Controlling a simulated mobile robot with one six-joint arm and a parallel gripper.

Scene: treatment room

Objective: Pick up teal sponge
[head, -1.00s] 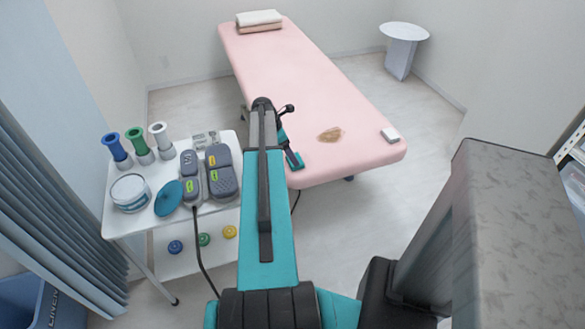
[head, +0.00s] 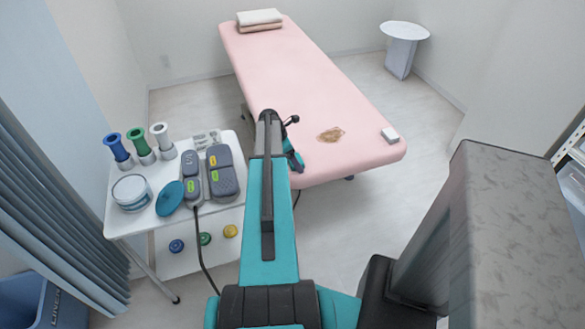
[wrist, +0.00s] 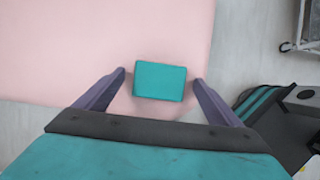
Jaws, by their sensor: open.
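The teal sponge (wrist: 160,81) is a small rectangular block on the pink treatment bed (wrist: 60,50), near the bed's end edge. In the wrist view my gripper (wrist: 159,78) is open, with one dark finger on each side of the sponge and a small gap on both sides. The gripper's height above the bed is hard to tell.
A brown patch (head: 331,135) and a small white block (head: 390,135) are on the bed to the right. A white trolley (head: 130,222) with grey devices (head: 222,170), rollers and a teal disc (head: 169,198) stands left of my arm. Folded towels (head: 259,19) lie at the far end.

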